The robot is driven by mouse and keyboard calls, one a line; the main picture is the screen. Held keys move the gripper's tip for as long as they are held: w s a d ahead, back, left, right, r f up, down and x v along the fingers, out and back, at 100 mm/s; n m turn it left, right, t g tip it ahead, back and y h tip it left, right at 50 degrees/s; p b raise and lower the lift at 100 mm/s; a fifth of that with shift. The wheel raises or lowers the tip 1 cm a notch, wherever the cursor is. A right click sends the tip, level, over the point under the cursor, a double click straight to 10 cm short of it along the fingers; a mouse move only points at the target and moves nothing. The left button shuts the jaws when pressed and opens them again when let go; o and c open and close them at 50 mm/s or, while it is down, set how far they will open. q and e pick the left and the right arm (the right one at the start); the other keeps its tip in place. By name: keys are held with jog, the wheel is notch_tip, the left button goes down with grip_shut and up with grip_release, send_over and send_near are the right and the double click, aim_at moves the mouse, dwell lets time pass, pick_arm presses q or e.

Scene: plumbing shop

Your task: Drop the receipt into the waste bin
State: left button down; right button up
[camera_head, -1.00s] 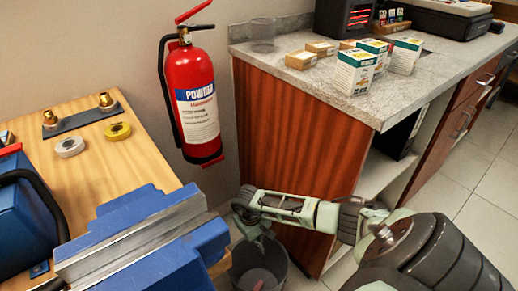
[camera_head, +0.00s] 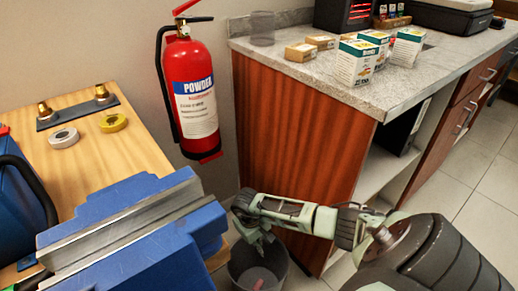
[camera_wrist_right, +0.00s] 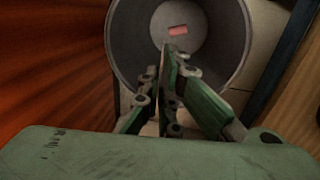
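The waste bin (camera_head: 240,262) is a dark grey round bin on the floor, between the wooden bench and the reddish-brown cabinet. In the right wrist view I look into the bin (camera_wrist_right: 125,40) from above. A small pinkish-red piece (camera_wrist_right: 177,30) lies on its floor; I cannot tell if it is the receipt. My right gripper (camera_head: 262,246) points down at the bin's mouth. No receipt can be made out elsewhere. My left gripper is out of view.
A red fire extinguisher (camera_head: 192,95) hangs on the wall. The grey counter (camera_head: 300,72) holds several boxes. Tiled floor at right is clear.

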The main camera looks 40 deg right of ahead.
jog(key=o, duration=0.5)
jog(key=r, duration=0.4)
jog(key=a+r, duration=0.1)
jog(key=r, duration=0.7)
jog(key=shift+w+a, duration=0.1)
jog(key=shift+a, duration=0.3)
jog(key=shift+f, duration=0.1)
